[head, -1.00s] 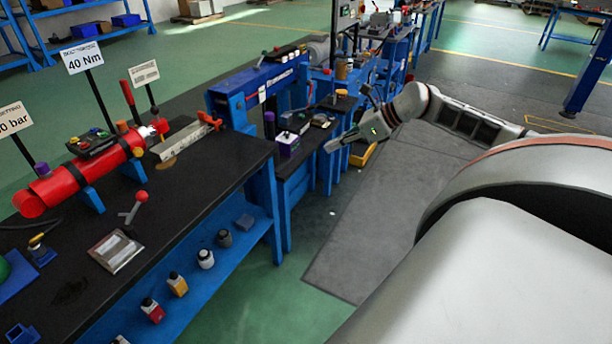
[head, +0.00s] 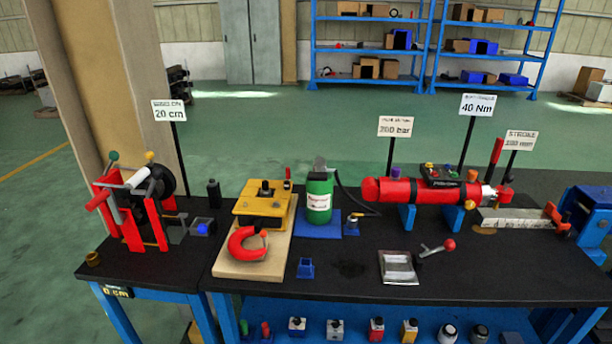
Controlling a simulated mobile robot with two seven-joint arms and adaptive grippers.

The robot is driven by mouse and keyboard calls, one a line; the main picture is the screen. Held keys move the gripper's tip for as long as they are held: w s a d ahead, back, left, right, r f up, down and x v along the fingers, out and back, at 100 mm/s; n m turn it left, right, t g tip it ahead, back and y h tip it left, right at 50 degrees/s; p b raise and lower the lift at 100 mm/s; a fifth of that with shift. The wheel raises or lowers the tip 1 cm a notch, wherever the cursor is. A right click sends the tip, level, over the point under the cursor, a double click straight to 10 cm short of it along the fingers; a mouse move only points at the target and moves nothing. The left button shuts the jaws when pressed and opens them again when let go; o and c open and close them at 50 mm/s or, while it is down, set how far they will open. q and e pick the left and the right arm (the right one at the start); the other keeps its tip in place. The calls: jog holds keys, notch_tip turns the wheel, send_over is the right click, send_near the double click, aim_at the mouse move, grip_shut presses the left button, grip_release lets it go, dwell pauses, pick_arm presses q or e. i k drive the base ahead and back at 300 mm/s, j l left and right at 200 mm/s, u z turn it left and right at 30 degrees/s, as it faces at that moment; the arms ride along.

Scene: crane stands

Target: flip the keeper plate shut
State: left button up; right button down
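I cannot tell for sure which part is the keeper plate. A red hook-shaped part (head: 246,252) rests on a wooden board (head: 235,270), in front of a yellow block fixture (head: 262,205). A red winch-like stand (head: 135,215) with a dark drum is on the left bench. Neither of my grippers is in view.
A green canister (head: 319,197) stands on a blue base. A red cylinder (head: 420,191) lies on blue supports towards the right. Sign posts rise behind the bench, one reading 40 Nm (head: 477,104). Several small items stand on the shelf below. Bench top near the front centre is mostly clear.

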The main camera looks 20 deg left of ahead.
aim_at(286, 182)
jog(key=i+l+u, duration=0.1)
jog(key=l+u, duration=0.15)
jog(key=l, duration=0.15)
jog(key=l+u, duration=1.3)
jog(key=u, duration=0.2)
jog(key=i+l+u, duration=0.1)
jog(key=u, duration=0.25)
jog(key=l+u, duration=0.15)
jog(key=u, duration=0.2)
jog(key=i+l, duration=0.25)
jog(key=i, duration=0.3)
